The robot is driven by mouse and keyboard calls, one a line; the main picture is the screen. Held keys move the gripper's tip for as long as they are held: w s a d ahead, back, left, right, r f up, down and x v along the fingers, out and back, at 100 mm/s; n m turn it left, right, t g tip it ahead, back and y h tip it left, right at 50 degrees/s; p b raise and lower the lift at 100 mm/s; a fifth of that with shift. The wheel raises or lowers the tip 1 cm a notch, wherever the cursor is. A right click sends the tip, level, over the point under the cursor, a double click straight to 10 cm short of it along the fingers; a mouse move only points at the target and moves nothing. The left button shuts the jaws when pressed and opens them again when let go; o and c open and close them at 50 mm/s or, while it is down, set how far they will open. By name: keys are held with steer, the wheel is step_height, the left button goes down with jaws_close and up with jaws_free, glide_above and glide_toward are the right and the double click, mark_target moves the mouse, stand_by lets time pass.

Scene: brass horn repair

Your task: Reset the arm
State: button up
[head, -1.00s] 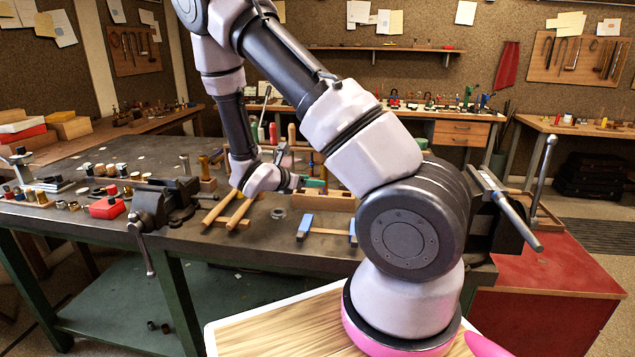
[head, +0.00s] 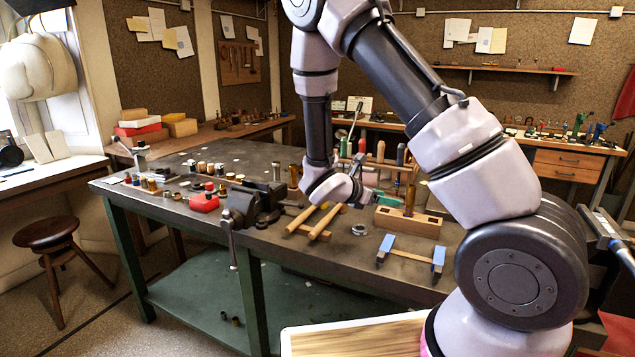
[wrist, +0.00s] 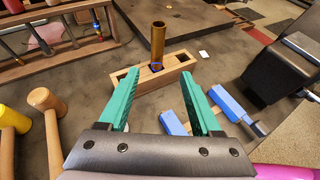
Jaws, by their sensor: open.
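My gripper (wrist: 160,78) has two green fingers, spread apart with nothing between them. In the head view my gripper (head: 376,190) is low over the bench, just left of a wooden block (head: 420,224). A brass tube (head: 410,198) stands upright in that block. In the wrist view the tube (wrist: 158,42) and the block (wrist: 150,78) lie beyond the fingertips, apart from them. My arm reaches from the lower right up over the bench and bends down to the gripper. The fingertips are small and partly hard to see in the head view.
A blue-ended wooden clamp (head: 412,255) lies at the bench's front edge. A tool rack (wrist: 60,38) stands at upper left in the wrist view.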

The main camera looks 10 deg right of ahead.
steer(key=s+d+r+m+g+y, duration=0.3)
steer(key=s+r+m+g+y, duration=0.3)
steer(key=s+r+m, duration=0.75)
steer(key=s+a+r+m+t+y, duration=0.3)
steer(key=s+a+r+m+y, duration=0.1)
steer(key=r+m, duration=0.2)
steer(key=s+a+r+m+t+y, duration=0.3)
steer(key=r+m+t+y, duration=0.1)
steer(key=r+m, duration=0.3)
steer(key=shift+s+a+r+t, duration=0.3)
steer(key=shift+s+a+r, duration=0.1)
steer(key=shift+r, duration=0.35)
